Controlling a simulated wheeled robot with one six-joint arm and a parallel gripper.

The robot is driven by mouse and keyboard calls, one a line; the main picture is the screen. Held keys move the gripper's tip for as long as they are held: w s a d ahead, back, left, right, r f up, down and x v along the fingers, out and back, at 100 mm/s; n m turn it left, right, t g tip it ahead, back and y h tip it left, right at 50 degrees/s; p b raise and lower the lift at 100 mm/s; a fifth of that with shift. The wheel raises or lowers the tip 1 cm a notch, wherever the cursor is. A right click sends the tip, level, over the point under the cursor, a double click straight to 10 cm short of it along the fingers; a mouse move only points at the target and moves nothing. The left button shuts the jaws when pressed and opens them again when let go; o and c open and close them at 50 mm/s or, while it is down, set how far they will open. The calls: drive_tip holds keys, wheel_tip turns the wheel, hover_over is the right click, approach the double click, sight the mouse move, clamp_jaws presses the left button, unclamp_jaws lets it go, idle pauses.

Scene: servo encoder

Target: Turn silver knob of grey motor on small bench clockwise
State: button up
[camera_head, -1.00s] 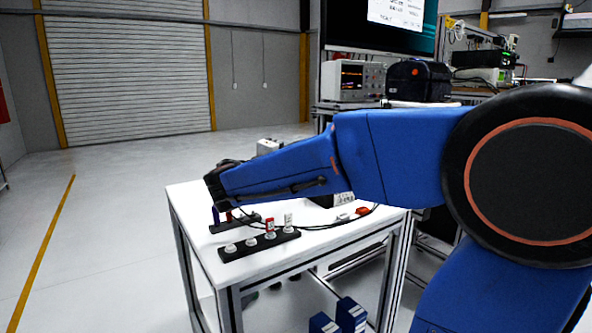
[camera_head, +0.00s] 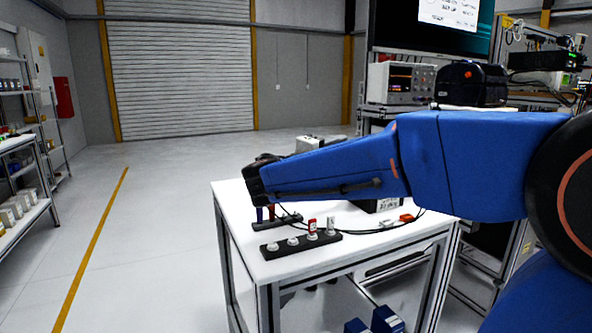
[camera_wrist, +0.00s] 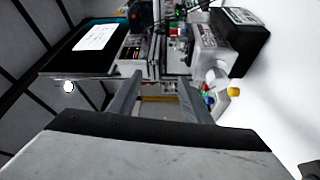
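The grey motor (camera_head: 320,143) shows only in part at the bench's back edge in the head view, behind my arm. In the wrist view a light grey motor body (camera_wrist: 208,48) lies up and right of my gripper (camera_wrist: 163,100), with a pale, silver-looking knob (camera_wrist: 217,77) at its near end. The two fingers stand apart with nothing between them. They are apart from the knob. In the head view my black wrist hangs over the left part of the white bench (camera_head: 240,205), and the fingertips cannot be made out.
A black strip with several white and red pieces (camera_head: 290,247) lies at the bench front. A smaller black holder (camera_head: 278,222) with blue and red pieces stands under my wrist. A black cable crosses the bench top. Shelves (camera_head: 25,180) stand at far left; the floor between is clear.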

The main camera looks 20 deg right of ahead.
drive_tip(key=v, duration=1.7)
drive_tip(key=shift+a, duration=0.4)
idle(1.2)
drive_tip(key=shift+s, duration=0.15)
drive_tip(key=w+d+r+n+g+y, duration=0.35)
drive_tip(key=w+n+g, duration=0.2)
drive_tip(key=n, duration=0.25)
drive_tip(key=w+d+r+n+g+y, duration=0.2)
drive_tip(key=w+n+g+y, duration=0.2)
drive_tip(key=w+n, duration=0.35)
drive_tip(key=x, duration=1.8)
drive_tip(key=shift+s+a+f, duration=0.2)
drive_tip(key=shift+s, duration=0.15)
drive_tip(key=shift+n+y, duration=0.25)
drive_tip(key=c, duration=1.1)
